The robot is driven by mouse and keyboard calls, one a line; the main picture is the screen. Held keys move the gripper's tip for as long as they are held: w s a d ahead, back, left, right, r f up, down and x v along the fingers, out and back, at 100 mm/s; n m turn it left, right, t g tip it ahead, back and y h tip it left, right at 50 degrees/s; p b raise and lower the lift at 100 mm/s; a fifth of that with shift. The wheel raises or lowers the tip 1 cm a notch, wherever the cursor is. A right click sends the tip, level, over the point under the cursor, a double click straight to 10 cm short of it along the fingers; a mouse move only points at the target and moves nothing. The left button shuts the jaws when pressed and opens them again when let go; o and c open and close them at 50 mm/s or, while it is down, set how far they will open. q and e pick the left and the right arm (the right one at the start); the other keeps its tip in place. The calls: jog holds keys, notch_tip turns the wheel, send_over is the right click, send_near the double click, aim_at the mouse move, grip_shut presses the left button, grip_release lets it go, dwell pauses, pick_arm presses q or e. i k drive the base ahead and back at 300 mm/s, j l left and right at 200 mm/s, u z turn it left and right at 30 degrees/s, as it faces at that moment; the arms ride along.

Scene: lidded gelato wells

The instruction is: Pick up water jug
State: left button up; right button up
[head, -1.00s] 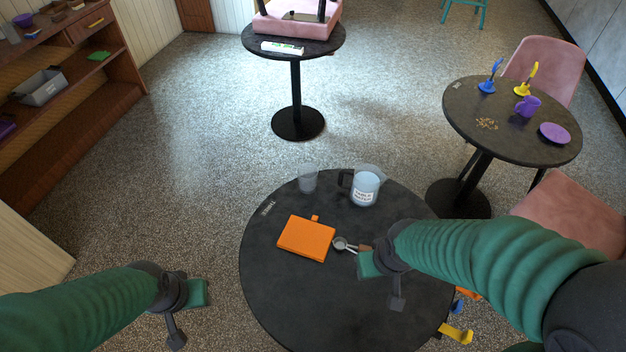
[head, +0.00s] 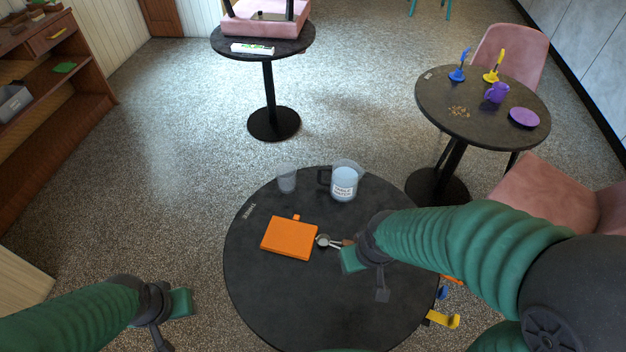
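The water jug (head: 344,184) is clear with a dark handle on its left and a white label. It stands upright at the back of the near round black table (head: 300,300). My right gripper (head: 368,277) is over the table, in front of the jug and apart from it. Its green finger and dark finger look spread, with nothing seen between them. My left gripper (head: 172,318) is at the lower left, off the table's left side, also with its fingers apart and empty.
A clear cup (head: 286,178) stands left of the jug. A second table (head: 440,100) with purple items and a pink chair (head: 545,190) stand at the right.

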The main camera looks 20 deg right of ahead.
aim_at(346, 174)
jog(key=i+j+z, duration=0.1)
jog(key=j, duration=0.95)
jog(key=i+j+z, duration=0.15)
jog(key=i+j, duration=0.4)
jog(key=i, duration=0.1)
